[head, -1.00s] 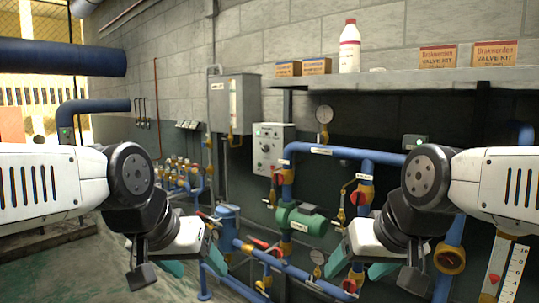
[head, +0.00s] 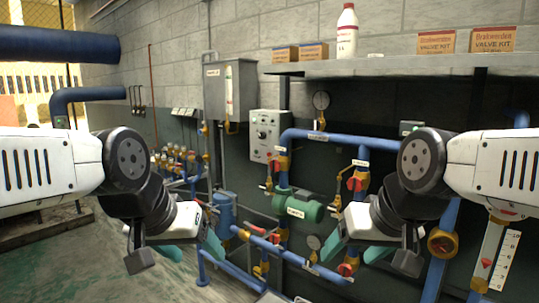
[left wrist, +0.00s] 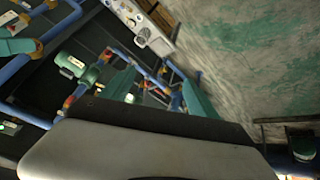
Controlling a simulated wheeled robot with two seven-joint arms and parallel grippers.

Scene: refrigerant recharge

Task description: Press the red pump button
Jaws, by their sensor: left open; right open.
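A grey control box (head: 268,136) with knobs and small lights hangs on the wall near the middle of the head view. I cannot make out a red button on it. A green pump (head: 299,207) sits among blue pipes below it. The box also shows at the top of the left wrist view (left wrist: 140,24), and the pump at its left (left wrist: 74,68). My left gripper (head: 192,250) is open and empty, low and left of the box. My right gripper (head: 355,260) is open and empty, low and right of the pump. Both look apart from the equipment.
Blue pipes with red-handled valves (head: 356,183) and a gauge (head: 321,100) run along the wall. A shelf (head: 390,67) above holds a white bottle (head: 347,35) and boxes (head: 493,39). A blue cylinder (head: 224,212) stands behind my left gripper. Green floor (head: 90,262) is open at left.

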